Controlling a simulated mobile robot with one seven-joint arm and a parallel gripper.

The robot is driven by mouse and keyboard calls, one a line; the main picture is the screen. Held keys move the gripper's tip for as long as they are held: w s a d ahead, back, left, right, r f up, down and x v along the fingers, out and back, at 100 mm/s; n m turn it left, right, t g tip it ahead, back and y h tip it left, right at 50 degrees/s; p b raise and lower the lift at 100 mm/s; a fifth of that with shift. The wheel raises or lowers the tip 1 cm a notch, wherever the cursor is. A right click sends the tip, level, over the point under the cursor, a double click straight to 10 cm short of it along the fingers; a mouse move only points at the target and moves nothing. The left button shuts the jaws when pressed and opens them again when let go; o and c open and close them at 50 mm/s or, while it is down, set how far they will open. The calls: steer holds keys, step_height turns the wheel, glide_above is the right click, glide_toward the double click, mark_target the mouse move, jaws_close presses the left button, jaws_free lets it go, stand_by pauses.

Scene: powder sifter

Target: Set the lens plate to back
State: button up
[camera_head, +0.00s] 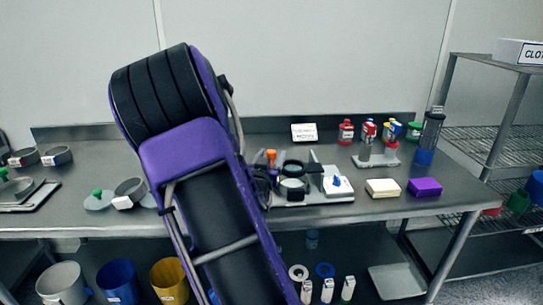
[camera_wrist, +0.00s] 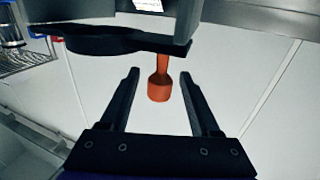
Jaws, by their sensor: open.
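An orange knob on a thin stem (camera_wrist: 159,85) sits between the two spread fingers of my gripper (camera_wrist: 159,82) in the wrist view, with gaps on both sides. The stem joins a dark body (camera_wrist: 110,40) with a rounded flat part, at the top of that view. In the head view, the orange knob (camera_head: 271,155) shows just right of my arm, beside a device with black rings (camera_head: 292,168) on a pale base (camera_head: 320,197). I cannot tell for certain which part is the lens plate. In the head view my gripper is mostly hidden by my arm.
Right of the device, a cream block (camera_head: 382,188) and a purple block (camera_head: 425,187) lie on the grey bench (camera_head: 350,214). Round sieves (camera_head: 130,190) lie left of my arm. A wire shelf (camera_head: 500,150) stands at right.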

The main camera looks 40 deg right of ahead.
jaws_close()
stand_by(1.4)
